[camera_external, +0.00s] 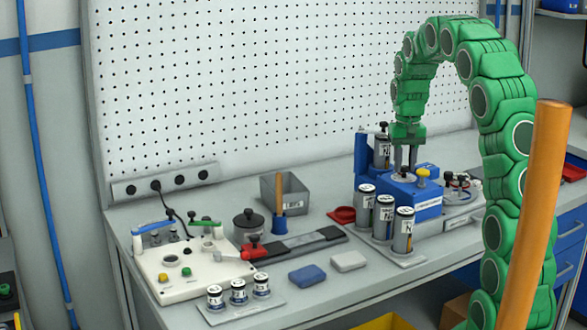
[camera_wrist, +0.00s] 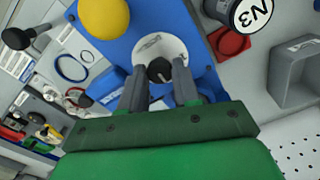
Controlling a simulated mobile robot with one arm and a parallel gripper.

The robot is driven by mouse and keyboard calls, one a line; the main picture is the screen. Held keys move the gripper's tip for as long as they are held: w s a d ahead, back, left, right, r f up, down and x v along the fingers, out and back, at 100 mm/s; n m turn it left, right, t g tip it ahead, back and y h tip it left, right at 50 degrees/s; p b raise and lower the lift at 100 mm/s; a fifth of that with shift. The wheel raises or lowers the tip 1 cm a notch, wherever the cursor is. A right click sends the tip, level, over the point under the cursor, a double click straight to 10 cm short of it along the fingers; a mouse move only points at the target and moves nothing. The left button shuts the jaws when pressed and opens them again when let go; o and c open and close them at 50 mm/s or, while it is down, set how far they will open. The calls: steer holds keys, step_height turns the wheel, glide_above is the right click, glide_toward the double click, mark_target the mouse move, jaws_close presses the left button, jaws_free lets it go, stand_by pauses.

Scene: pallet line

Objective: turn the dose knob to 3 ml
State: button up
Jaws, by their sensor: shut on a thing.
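The dose knob (camera_wrist: 159,70) is a small black knob on a round pale dial plate (camera_wrist: 163,48), on top of a blue dosing unit (camera_external: 417,202). In the wrist view my gripper (camera_wrist: 159,76) has a grey finger on each side of the knob and is shut on it. In the external view my gripper (camera_external: 405,166) points straight down over the dial on the blue unit. The dial's markings are too small to read, and the fingers hide part of the plate. A yellow knob (camera_external: 423,176) stands beside it on the same unit.
Several labelled canisters (camera_external: 386,217) stand close in front of the blue unit. A red dish (camera_external: 342,214) and a grey bin (camera_external: 297,193) lie to its left. A white panel (camera_external: 182,268) with small jars before it is further left. Pegboard rises behind.

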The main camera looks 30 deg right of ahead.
mark_target(405, 167)
steer(key=shift+m, duration=1.9)
steer(key=o, duration=1.1)
steer(key=shift+c, duration=0.2)
steer(key=shift+r, duration=0.1)
steer(key=shift+r, duration=3.8)
